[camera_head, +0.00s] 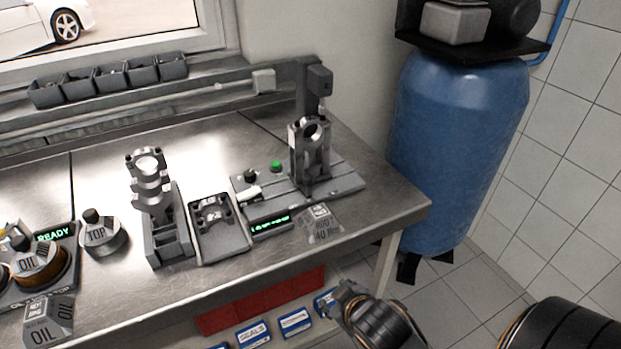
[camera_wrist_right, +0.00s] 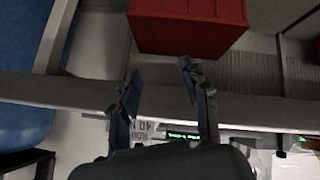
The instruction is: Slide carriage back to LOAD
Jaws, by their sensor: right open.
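The press station (camera_head: 345,182) stands at the right end of the steel bench, with a dark column and head (camera_head: 318,80) at its back. A metal part with a round bore, apparently a connecting rod (camera_head: 297,150), stands upright under the head on what looks like the carriage. The station has a green button (camera_head: 276,166) and a lit green display (camera_head: 270,224), which also shows in the right wrist view (camera_wrist_right: 183,136). My right gripper (camera_head: 343,291) is below and in front of the bench edge, apart from the station. Its fingers (camera_wrist_right: 160,70) are open and empty. My left gripper is not in view.
A "40 N" sign (camera_head: 320,224) stands at the station's front edge. Left of it are a grey tray (camera_head: 222,245) and a fixture with stacked bores (camera_head: 165,235). A red box (camera_head: 262,300) is under the bench. A blue tank (camera_head: 455,150) stands to the right.

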